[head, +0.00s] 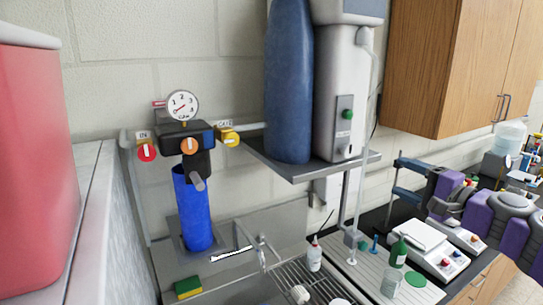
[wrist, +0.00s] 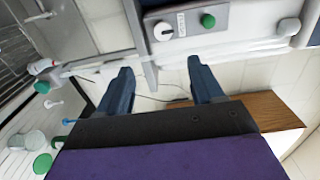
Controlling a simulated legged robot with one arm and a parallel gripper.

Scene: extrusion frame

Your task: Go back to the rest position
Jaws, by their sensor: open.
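My gripper (head: 396,174) reaches in from the right in the head view, its purple arm behind it. Its two dark blue fingers are apart with nothing between them. In the wrist view the open fingers (wrist: 160,66) point toward the white dispenser unit (wrist: 185,38), which has a green button and a round knob. In the head view this unit (head: 341,95) stands on the wall shelf, to the left of and above my gripper. No rest position is marked in either view.
A wooden cabinet (head: 455,60) hangs above my arm. Below are white balances (head: 433,249), a green bottle (head: 398,250) and a beaker (head: 391,284). A grey wall shelf (head: 310,164) holds a blue cylinder (head: 288,85). A blue filter (head: 192,210) is at left.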

